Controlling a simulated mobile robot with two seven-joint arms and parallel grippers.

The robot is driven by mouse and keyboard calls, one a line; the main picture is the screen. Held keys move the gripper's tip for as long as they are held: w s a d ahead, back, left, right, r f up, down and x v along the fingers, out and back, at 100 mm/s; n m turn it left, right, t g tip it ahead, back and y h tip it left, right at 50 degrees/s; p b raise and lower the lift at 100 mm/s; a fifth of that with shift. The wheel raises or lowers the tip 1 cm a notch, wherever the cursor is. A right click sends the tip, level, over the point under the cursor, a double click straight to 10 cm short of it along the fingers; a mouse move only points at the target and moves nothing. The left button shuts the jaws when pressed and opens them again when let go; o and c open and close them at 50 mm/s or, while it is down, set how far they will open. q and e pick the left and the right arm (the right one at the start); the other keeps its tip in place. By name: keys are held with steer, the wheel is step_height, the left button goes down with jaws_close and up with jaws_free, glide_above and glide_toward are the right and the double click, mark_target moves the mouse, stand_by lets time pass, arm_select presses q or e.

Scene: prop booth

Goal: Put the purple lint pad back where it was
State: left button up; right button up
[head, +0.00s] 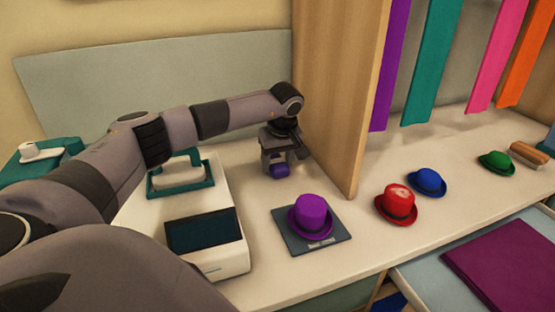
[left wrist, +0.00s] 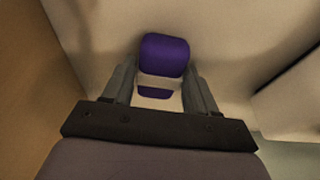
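The purple lint pad (head: 280,171) is at the tips of my left gripper (head: 284,158), low over the cream counter beside the wooden partition. In the left wrist view the pad (left wrist: 165,55) sits between the two fingers (left wrist: 160,85), which lie close against its sides with no clear gap. A pale band and a darker purple strip show below its upper part. The gripper appears shut on the pad. Whether the pad's underside touches the counter is hidden. My right gripper is not in view.
A purple hat (head: 311,216) sits on a dark flat plate (head: 335,240) in front of the gripper. A white device with a dark screen (head: 203,231) stands to the left. The wooden partition (head: 335,90) rises close on the right. Red (head: 396,203), blue (head: 428,182) and green (head: 496,162) hats lie beyond it.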

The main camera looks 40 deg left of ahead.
arm_select(q)
steer(key=shift+o, duration=0.9)
steer(key=shift+r, duration=0.25)
steer(key=v, duration=1.2)
steer(key=shift+p, duration=0.35)
steer(key=shift+d+f, duration=0.1)
steer(key=shift+f, duration=0.05)
